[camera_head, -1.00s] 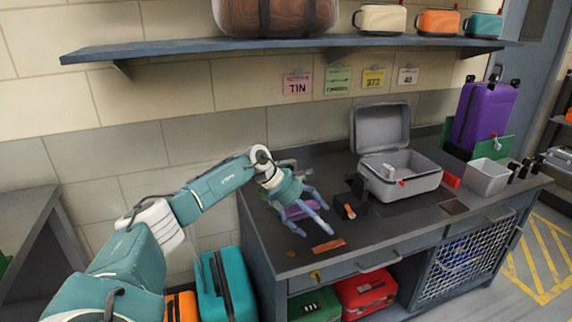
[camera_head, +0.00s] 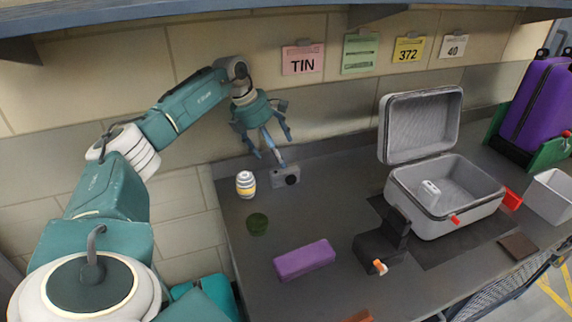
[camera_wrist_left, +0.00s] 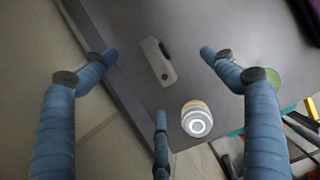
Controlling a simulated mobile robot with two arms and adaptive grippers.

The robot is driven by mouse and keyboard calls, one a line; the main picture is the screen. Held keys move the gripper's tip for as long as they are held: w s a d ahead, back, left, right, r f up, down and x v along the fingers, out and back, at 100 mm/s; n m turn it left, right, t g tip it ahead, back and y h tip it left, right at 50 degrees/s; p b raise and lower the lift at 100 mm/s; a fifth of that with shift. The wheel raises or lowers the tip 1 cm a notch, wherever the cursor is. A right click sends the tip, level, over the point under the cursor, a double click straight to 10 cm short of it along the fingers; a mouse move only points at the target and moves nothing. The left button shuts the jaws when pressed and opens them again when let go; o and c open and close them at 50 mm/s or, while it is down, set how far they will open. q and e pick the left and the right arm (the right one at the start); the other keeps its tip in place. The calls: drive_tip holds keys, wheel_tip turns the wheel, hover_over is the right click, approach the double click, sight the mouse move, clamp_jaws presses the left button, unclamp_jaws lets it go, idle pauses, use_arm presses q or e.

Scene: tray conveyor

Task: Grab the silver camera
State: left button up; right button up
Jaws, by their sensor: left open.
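The silver camera (camera_head: 286,177) is a small grey box with a dark round lens, standing on the dark counter near the wall. In the left wrist view the silver camera (camera_wrist_left: 158,62) lies between the spread fingers, seen from above. My left gripper (camera_head: 268,150) is open, pointing down just above and behind the camera; one finger overlaps its top edge in the head view. In the left wrist view the left gripper (camera_wrist_left: 158,85) shows three blue fingers apart, with nothing held. I cannot tell whether a finger touches the camera. My right gripper is not in view.
A white and yellow striped can (camera_head: 245,184) stands close left of the camera. An open grey case (camera_head: 440,222) holding a white item stands right. The wall is close behind.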

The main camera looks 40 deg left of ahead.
sight(285, 170)
use_arm(q)
drive_tip(key=x, duration=0.4)
drive_tip(key=shift+f, duration=0.15)
drive_tip(key=shift+w+f+p, duration=0.25)
drive_tip(key=shift+f+p, duration=0.1)
drive_tip(key=shift+f, duration=0.2)
drive_tip(key=x, duration=0.3)
drive_tip(key=p+x, duration=0.1)
drive_tip(key=shift+a+f, duration=0.25)
drive_tip(key=shift+f, duration=0.05)
drive_tip(key=shift+w+f, duration=0.15)
drive_tip(key=shift+f, duration=0.15)
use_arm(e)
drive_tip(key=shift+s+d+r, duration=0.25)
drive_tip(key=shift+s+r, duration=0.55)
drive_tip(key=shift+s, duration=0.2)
use_arm(q)
drive_tip(key=shift+c, duration=0.5)
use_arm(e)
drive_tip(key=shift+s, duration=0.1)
use_arm(q)
drive_tip(key=c, duration=1.3)
drive_tip(key=shift+o, duration=0.2)
drive_tip(key=shift+r, duration=0.1)
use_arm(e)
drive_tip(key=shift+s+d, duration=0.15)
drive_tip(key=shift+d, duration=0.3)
